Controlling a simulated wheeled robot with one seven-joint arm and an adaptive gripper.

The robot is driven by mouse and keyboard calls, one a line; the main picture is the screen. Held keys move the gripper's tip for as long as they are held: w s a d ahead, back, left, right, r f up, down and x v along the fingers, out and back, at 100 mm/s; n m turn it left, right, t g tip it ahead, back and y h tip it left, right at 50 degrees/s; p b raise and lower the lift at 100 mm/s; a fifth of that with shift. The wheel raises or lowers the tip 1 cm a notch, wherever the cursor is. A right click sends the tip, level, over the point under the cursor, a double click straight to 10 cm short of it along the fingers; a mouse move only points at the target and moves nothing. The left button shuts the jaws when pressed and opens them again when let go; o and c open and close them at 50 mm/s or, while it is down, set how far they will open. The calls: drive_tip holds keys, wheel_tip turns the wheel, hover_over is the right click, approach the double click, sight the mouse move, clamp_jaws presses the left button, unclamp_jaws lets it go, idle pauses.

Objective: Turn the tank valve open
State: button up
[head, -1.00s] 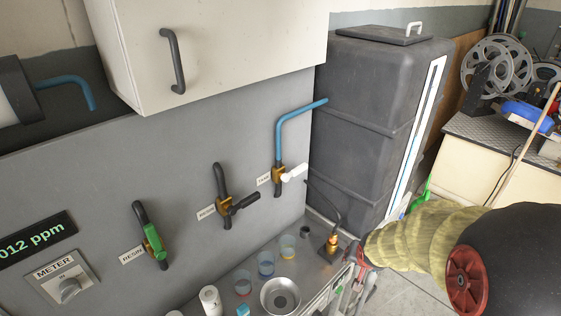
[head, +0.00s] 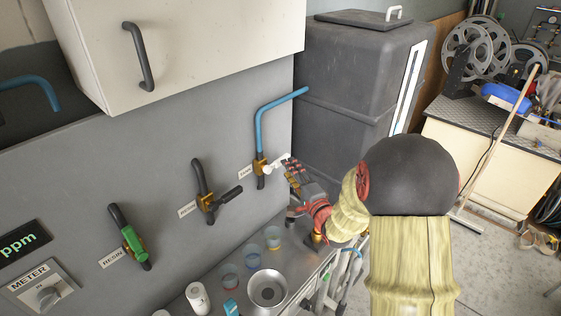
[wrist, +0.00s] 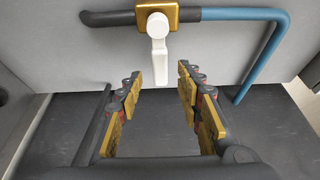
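The tank valve has a white lever (wrist: 158,50) on a brass body (wrist: 158,14), in line with a blue pipe (head: 259,125). The lever sticks out across the pipe, to the right in the head view and downward in the wrist view. My gripper (wrist: 160,90) is open and empty. Its yellow-padded fingers stand on either side of the lever's free end in the wrist view; I see no contact. In the head view my gripper (head: 289,167) is at the lever and hides part of it.
Cups and a metal bowl (head: 267,289) stand on the counter below. A dark tank (head: 345,85) stands behind my arm. A white cabinet (head: 190,40) overhangs the panel.

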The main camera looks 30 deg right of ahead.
drive_tip(key=w+b, duration=0.1)
drive_tip(key=w, duration=0.5)
drive_tip(key=shift+w+d, duration=0.15)
drive_tip(key=shift+w, duration=0.15)
drive_tip(key=shift+c, duration=0.8)
drive_tip(key=c, duration=0.7)
clamp_jaws()
